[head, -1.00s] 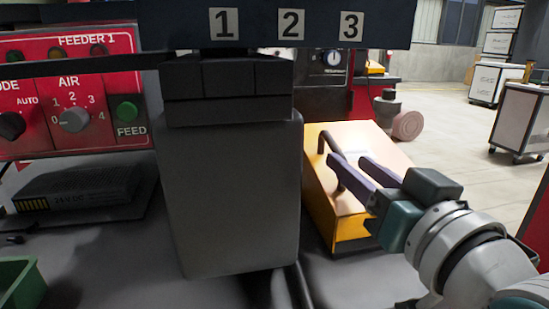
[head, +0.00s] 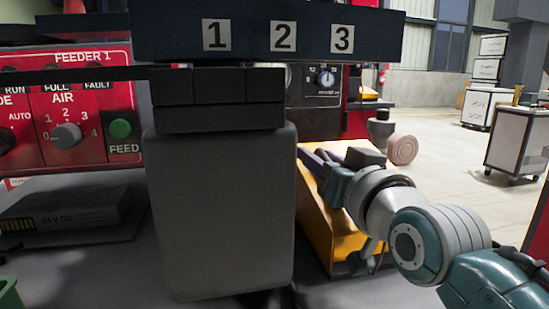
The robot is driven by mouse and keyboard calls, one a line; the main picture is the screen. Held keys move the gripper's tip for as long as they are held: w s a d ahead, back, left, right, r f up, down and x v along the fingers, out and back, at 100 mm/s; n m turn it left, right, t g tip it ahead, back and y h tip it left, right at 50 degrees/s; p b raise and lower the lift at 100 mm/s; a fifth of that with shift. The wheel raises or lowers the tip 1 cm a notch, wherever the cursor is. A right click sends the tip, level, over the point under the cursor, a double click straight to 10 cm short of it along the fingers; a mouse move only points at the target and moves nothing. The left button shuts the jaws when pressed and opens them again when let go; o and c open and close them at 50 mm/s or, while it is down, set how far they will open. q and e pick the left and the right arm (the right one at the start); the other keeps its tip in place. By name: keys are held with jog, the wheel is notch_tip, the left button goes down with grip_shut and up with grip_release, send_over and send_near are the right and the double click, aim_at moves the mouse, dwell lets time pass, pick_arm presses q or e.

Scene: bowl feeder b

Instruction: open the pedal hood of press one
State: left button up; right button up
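The pedal hood appears to be the yellow-orange box (head: 316,232) low at centre right in the head view. Its top and right side are largely covered by my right arm. Its dark handle, seen earlier near the far end, is now hidden or cannot be told from the fingers. My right gripper (head: 314,157) is at the far upper end of the box, its purple fingers pointing left and away. The finger gap is too small and covered to tell whether it is open or holding the handle. My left gripper is out of view.
A large grey block (head: 220,215) stands close left of the box, under a dark bar numbered 1, 2, 3 (head: 375,40). The red feeder panel (head: 90,95) is at left, above a 24 V DC unit (head: 70,212). Open floor (head: 450,130) lies behind right, with white cabinets (head: 515,140).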

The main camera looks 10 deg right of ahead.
jog(key=c, duration=0.6)
grip_shut()
dwell(0.6)
